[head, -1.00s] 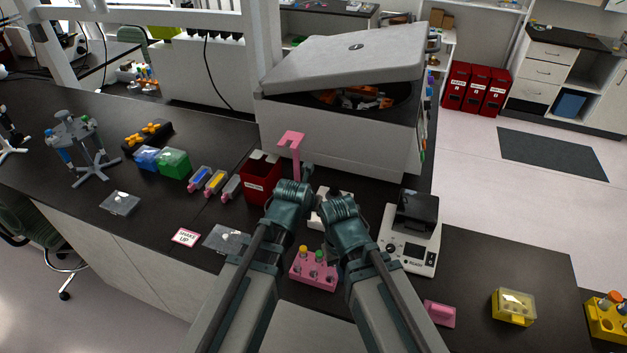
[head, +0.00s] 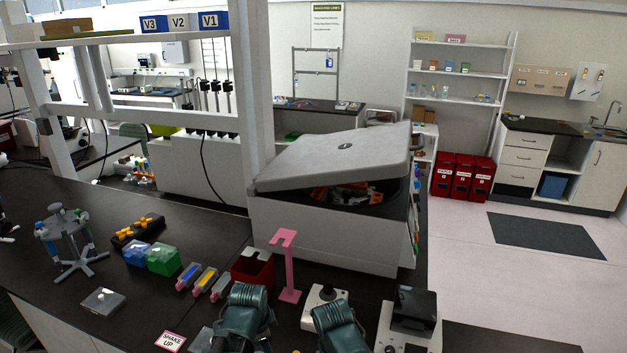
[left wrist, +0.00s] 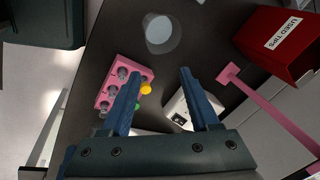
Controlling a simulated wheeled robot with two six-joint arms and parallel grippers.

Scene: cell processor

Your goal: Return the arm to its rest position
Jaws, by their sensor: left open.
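My left arm ends low in the head view, in front of the red used-tips box (head: 252,268). My left gripper (left wrist: 160,76) is open and empty in the left wrist view, with its two fingers spread apart above the bench. A pink tube rack (left wrist: 148,72) lies below and beside the left finger. The wrist of my right arm (head: 340,330) shows to the right of the left one in the head view. The right gripper's fingers are hidden.
A pink stand (head: 287,265) rises beside my left arm. The centrifuge (head: 330,230) with its raised lid stands behind. A white device with a black top (head: 413,310) is to the right. Blue (head: 137,253) and green (head: 163,260) boxes sit left. A round translucent cup (left wrist: 160,33) lies ahead of the fingers.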

